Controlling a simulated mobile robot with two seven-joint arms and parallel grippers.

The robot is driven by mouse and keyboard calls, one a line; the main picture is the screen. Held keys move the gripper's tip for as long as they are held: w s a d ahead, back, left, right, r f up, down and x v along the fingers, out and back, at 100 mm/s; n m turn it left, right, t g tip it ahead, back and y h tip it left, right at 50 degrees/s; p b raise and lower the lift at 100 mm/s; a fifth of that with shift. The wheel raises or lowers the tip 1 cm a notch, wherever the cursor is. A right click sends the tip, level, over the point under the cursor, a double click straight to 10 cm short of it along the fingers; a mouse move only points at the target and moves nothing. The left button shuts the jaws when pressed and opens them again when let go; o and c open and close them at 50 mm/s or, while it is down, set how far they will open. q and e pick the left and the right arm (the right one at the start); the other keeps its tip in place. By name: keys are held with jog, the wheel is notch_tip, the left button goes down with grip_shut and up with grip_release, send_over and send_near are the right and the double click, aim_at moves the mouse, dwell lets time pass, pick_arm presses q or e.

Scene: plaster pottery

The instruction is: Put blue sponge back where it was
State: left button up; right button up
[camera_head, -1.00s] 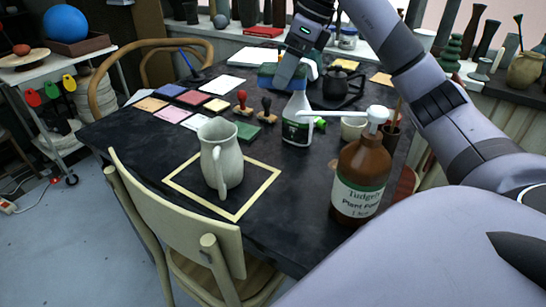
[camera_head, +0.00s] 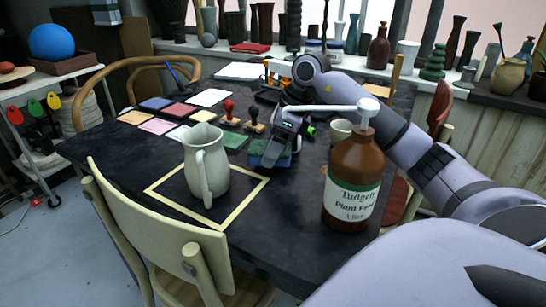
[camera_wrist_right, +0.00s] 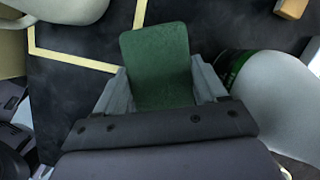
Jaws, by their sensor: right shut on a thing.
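My right gripper (camera_head: 275,155) is low over the table, to the right of the pitcher. In the right wrist view the gripper (camera_wrist_right: 162,85) is shut on a sponge (camera_wrist_right: 157,62), whose green face shows between the fingers. In the head view a bluish edge of the sponge (camera_head: 268,160) shows below the gripper. I cannot tell whether it touches the table. My left gripper is not in view.
A pale pitcher (camera_head: 206,165) stands inside a yellow tape square (camera_head: 165,202). A brown plant-food bottle (camera_head: 353,185) stands at right. Coloured tiles and stamps (camera_head: 228,113) lie behind.

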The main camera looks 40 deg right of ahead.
jog(key=shift+f, duration=1.15)
jog(key=o, duration=0.7)
jog(key=shift+c, duration=0.2)
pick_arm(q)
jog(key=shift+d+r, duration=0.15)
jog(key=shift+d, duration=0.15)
